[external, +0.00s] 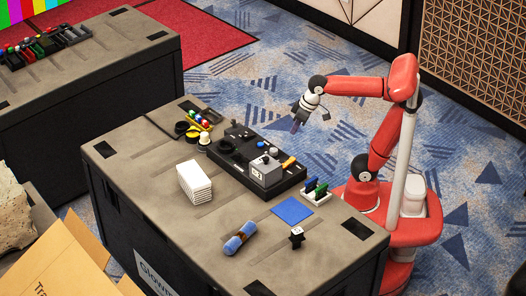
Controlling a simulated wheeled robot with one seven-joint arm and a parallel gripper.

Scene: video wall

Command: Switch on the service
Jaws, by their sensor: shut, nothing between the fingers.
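A black control panel (232,152) lies on the near grey-topped case table. It carries a grey box (265,172) with a small white label, a blue knob, and an orange piece (288,163) near its right end. Which part is the service switch, and its position, is too small to tell. My gripper (295,127) is shut and empty. It hangs pointing down, past the panel's far side in the picture, apart from the panel. My red arm reaches left from its base at the table's right.
On the table are a white stack (194,182), yellow and black rings (192,134), a blue mat (292,210), a blue roll (240,238), a small black figure (297,237) and a rack with green pieces (317,191). Another case table (110,62) stands at upper left.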

